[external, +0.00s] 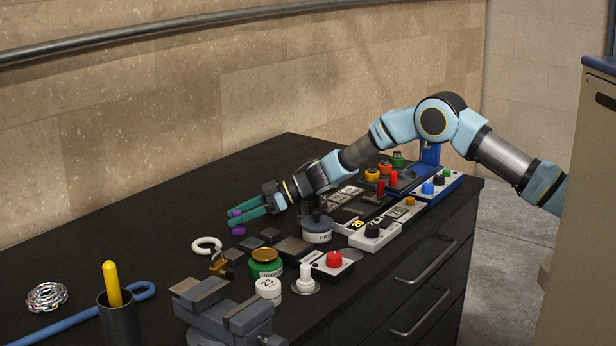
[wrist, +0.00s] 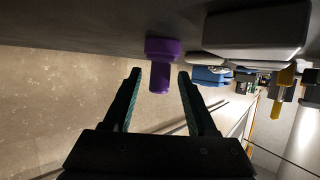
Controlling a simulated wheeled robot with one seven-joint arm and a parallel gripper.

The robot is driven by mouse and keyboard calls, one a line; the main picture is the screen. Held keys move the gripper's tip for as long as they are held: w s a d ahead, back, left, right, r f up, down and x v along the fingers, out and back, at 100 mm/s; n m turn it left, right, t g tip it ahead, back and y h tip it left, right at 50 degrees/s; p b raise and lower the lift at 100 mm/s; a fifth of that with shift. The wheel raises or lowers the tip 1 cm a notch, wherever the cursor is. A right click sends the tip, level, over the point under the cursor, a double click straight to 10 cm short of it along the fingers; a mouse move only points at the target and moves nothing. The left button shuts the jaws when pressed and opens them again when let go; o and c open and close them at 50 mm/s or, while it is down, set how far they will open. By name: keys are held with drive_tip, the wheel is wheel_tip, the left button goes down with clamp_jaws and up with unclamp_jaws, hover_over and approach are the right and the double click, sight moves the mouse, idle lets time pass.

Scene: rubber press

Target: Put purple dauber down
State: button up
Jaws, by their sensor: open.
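The purple dauber (external: 238,231) stands at the far left part of the dark bench top, by the teal fingers of my gripper (external: 249,212). In the wrist view, which looks upside down, the dauber (wrist: 161,72) has its wide end against the dark bench surface and its narrower stem pointing away from it. My gripper (wrist: 160,76) is open there, with one finger on each side of the stem and visible gaps on both sides. The fingers partly hide the dauber in the external view.
A white ring (external: 207,245), a green jar (external: 266,264) and a grey pot (external: 317,231) stand nearby. A vise (external: 225,308) and a cup with a yellow stick (external: 112,284) are in front. The bench (external: 130,240) is clear left of the dauber.

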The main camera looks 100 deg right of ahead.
drive_tip(key=b+v, duration=0.2)
drive_tip(key=v, duration=0.9)
drive_tip(key=shift+s+r, duration=0.15)
drive_tip(key=shift+s, duration=0.1)
